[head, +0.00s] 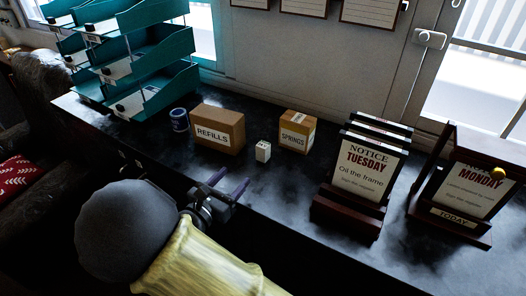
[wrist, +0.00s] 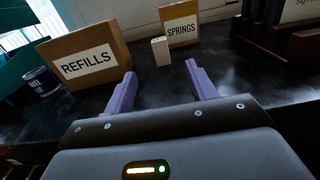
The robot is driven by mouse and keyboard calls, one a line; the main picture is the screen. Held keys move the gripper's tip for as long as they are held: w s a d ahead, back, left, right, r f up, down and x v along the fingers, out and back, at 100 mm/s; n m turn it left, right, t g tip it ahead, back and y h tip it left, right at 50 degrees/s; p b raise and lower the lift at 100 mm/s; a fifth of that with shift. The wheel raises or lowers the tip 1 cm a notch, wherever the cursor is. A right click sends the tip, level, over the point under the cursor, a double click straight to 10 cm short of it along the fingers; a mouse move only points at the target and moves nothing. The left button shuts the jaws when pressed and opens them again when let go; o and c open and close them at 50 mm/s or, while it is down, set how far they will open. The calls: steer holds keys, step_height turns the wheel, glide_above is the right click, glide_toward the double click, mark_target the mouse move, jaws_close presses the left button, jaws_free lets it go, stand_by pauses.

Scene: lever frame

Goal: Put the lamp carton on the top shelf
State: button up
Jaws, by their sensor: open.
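A small white carton (head: 263,151) stands upright on the dark counter, between the REFILLS box and the SPRINGS box. I take it for the lamp carton; its small markings are unreadable. In the wrist view the white carton (wrist: 161,51) shows ahead, between the finger lines. My gripper (head: 229,182) is open and empty, near the counter's front edge and short of the carton. Its two purple fingers also show in the wrist view (wrist: 160,74). The teal tiered shelves (head: 150,55) stand at the back left; their top tier (head: 152,14) is at the picture's upper edge.
The REFILLS box (head: 217,129) and SPRINGS box (head: 297,131) flank the carton. A blue tin (head: 179,120) stands left of REFILLS. Notice stands, TUESDAY (head: 362,170) and MONDAY (head: 470,190), occupy the right. The counter directly in front of the carton is clear.

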mark_target(260, 148)
steer(key=p+x, duration=0.2)
steer(key=x, duration=0.9)
steer(key=shift+a, duration=0.15)
steer(key=shift+p+x, duration=0.65)
steer(key=shift+x, duration=2.25)
steer(key=c, duration=1.1)
step_height(260, 148, up, 10)
steer(key=shift+b, duration=0.85)
